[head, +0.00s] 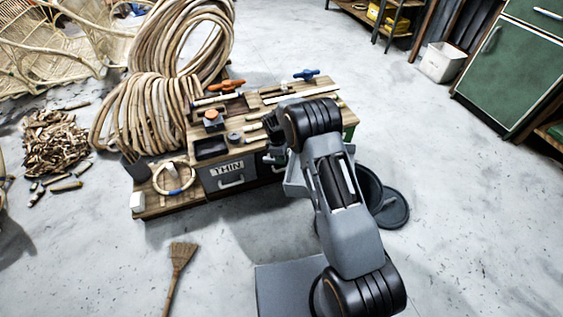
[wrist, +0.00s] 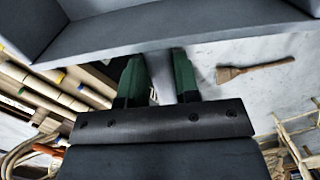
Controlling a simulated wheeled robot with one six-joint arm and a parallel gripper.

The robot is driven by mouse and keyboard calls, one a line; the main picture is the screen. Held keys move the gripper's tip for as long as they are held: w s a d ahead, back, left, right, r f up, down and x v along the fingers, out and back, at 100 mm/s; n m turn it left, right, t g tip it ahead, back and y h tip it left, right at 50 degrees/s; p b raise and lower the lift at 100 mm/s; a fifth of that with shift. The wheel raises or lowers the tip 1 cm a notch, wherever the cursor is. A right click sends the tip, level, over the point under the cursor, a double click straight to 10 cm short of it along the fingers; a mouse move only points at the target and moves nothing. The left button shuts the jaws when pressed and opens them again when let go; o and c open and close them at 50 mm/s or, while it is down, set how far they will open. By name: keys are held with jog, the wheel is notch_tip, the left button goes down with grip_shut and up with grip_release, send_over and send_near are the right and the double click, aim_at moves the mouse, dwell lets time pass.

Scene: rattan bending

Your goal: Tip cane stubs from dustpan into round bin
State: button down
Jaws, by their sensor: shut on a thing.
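My gripper (wrist: 160,76) is shut on the grey-blue dustpan (wrist: 170,32), whose wall fills the top of the wrist view. In the head view the dustpan (head: 294,184) shows partly behind my arm, in front of the workbench's right end. Whether cane stubs lie in it cannot be seen. The round dark bin (head: 369,186) stands on the floor to the right of the dustpan, partly hidden by my arm. A round dark disc, perhaps its lid (head: 394,211), is beside it. A heap of cane stubs (head: 55,142) lies on the floor at the left.
The workbench (head: 318,88) carries tools and canes, with a drawer marked THIN (head: 228,170). Cane coils (head: 140,115) stand at its left. A broom (head: 180,262) lies on the floor in front. A green cabinet (head: 510,65) is at the right; open floor lies before it.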

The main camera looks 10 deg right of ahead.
jog(key=shift+s+d+r+y+p, duration=0.1)
jog(key=shift+d+r+y+p, duration=0.2)
jog(key=shift+r, duration=0.2)
jog(key=shift+d+r+y+p, duration=0.25)
jog(key=shift+r+p, duration=0.1)
jog(key=shift+r, duration=0.1)
jog(key=shift+s+d+r+t+y, duration=0.2)
jog(key=shift+d+r+t+y, duration=0.3)
jog(key=shift+r, duration=0.5)
jog(key=s+d+r+t+y+b, duration=0.1)
jog(key=s+d+r+y+b, duration=0.1)
jog(key=d+r+y+b, duration=0.2)
jog(key=s+d+r+t+y+b, duration=0.1)
jog(key=s+d+r+y+b, duration=0.2)
jog(key=d, duration=0.8)
jog(key=s+d+r+t+y+b, duration=0.2)
jog(key=d+r+y+b, duration=0.3)
jog(key=d+b, duration=0.3)
jog(key=shift+s+r, duration=0.65)
jog(key=shift+r, duration=0.1)
dwell(0.4)
